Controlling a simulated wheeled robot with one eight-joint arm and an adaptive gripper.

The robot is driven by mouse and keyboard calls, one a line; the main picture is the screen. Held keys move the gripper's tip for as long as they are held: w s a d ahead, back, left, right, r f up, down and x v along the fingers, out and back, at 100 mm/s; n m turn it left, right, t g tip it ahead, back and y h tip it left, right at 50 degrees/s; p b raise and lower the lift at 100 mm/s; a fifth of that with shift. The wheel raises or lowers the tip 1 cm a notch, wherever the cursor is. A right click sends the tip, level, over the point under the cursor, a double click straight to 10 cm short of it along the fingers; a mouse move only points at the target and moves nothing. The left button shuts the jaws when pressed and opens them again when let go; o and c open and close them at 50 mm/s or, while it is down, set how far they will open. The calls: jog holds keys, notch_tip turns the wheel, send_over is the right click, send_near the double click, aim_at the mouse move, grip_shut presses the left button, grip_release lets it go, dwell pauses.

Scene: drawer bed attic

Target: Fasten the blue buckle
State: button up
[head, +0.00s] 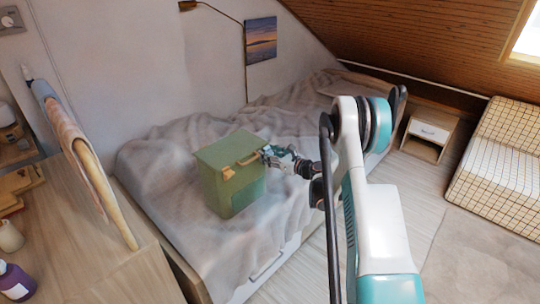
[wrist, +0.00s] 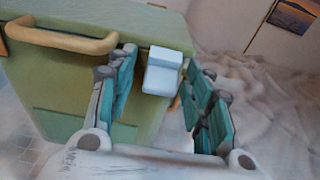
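A green box (head: 230,184) with a lid stands on the bed. In the wrist view the same box (wrist: 70,85) fills the left half. A pale blue block, which looks like the blue buckle (wrist: 164,72), sits at the lid's edge near the box's right corner. My gripper (wrist: 160,66) is open, with one teal finger on each side of the buckle. I cannot tell whether either finger touches it. In the head view my gripper (head: 268,154) is at the box's right side and hides the buckle there. The buckle's lower end is unclear.
A tan handle (wrist: 62,37) is on the box's lid edge. A tan latch (head: 228,173) is on another face. The rumpled bed (head: 160,160) surrounds the box. A wooden desk (head: 90,260) with a purple bottle (head: 17,281) is at the left. Floor is clear at the right.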

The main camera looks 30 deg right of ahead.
jog(key=v, duration=1.2)
jog(key=shift+f, duration=0.1)
